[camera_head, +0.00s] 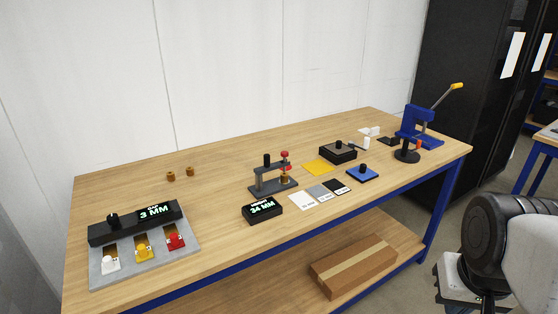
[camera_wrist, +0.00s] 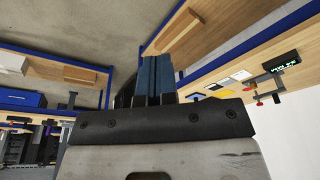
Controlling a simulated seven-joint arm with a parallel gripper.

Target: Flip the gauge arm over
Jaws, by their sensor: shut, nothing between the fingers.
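The gauge (camera_head: 272,187) stands on the wooden table in the head view, with a dark base, uprights, a grey crossbar and a red-topped post at its right. I take the crossbar (camera_head: 268,170) to be its arm; the detail is small. A black display (camera_head: 262,208) reading "34 MM" sits in front of it. In the wrist view the gauge (camera_wrist: 266,84) shows at the right, beside its display (camera_wrist: 285,62). My gripper (camera_wrist: 155,58) shows its two blue fingers together, shut and empty, well away from the gauge. My gripper's fingers do not show in the head view.
A grey fixture (camera_head: 145,259) with a "3 MM" display and coloured switches stands at the left. Two brass pieces (camera_head: 180,174) lie behind. Cards, a black box (camera_head: 338,152) and a blue press (camera_head: 416,125) stand right. A cardboard box (camera_head: 352,264) sits on the lower shelf.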

